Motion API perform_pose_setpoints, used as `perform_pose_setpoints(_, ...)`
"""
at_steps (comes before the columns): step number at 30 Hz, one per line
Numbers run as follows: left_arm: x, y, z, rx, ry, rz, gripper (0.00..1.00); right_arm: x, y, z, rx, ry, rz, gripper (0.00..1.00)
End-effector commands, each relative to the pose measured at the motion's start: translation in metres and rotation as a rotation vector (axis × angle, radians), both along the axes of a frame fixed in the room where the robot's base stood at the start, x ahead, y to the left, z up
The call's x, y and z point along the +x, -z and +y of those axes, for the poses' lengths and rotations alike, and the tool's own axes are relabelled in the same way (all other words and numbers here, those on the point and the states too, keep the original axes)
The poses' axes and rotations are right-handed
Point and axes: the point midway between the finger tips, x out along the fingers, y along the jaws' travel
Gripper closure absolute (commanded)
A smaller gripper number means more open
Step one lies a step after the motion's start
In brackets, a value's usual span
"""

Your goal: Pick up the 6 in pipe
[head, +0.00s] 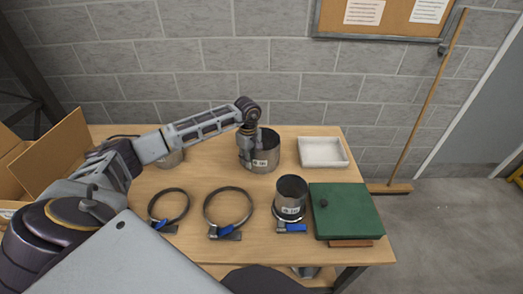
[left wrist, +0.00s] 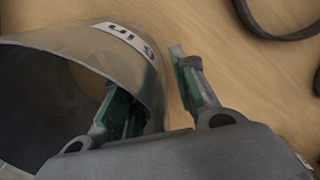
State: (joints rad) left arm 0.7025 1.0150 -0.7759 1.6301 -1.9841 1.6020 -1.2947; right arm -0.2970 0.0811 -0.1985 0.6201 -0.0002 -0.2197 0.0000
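The 6 in pipe (head: 267,157) is a wide grey metal cylinder standing upright at the back middle of the table. Its label reads "6 in" in the left wrist view (left wrist: 103,48). My left gripper (head: 249,149) is at the left side of its rim, pointing down. In the left wrist view the gripper (left wrist: 155,92) is open, astride the pipe wall. One finger is at the inner side of the wall. The other is outside, with a gap between it and the wall.
A smaller labelled pipe (head: 291,192) with a blue-handled clamp stands in front. Two ring clamps (head: 228,190) (head: 168,192) lie to its left. A white tray (head: 322,152) and a green case (head: 345,210) are at right.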

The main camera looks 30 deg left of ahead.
Motion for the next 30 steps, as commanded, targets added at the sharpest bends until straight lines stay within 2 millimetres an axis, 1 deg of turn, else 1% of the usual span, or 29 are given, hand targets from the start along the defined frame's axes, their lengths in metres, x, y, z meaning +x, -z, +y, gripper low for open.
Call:
perform_pose_setpoints(3, 0.000, 0.005, 0.000, 0.000, 0.000, 0.000, 0.72, -0.001, -0.001, 0.008, 0.009, 0.001, 0.001, 0.60)
perform_pose_setpoints(6, 0.000, 0.006, 0.000, 0.000, 0.000, 0.000, 0.72, -0.002, -0.001, 0.011, 0.012, 0.000, 0.003, 0.60)
perform_pose_setpoints(17, 0.000, 0.006, 0.000, 0.000, 0.000, 0.000, 0.72, -0.004, -0.001, 0.003, 0.003, -0.002, 0.005, 0.60)
perform_pose_setpoints(21, 0.000, 0.005, 0.000, 0.000, 0.000, 0.000, 0.90, -0.004, -0.001, -0.001, -0.001, -0.001, 0.004, 0.60)
perform_pose_setpoints(23, 0.000, 0.005, 0.000, 0.000, 0.000, 0.000, 0.98, -0.004, -0.001, -0.002, -0.002, -0.001, 0.005, 0.60)
perform_pose_setpoints(24, 0.000, 0.005, 0.000, 0.000, 0.000, 0.000, 1.00, -0.004, -0.001, -0.002, -0.002, -0.001, 0.005, 0.60)
perform_pose_setpoints(30, 0.001, 0.005, 0.000, 0.000, -0.001, -0.002, 1.00, -0.003, -0.001, -0.002, -0.003, -0.001, 0.004, 0.60)
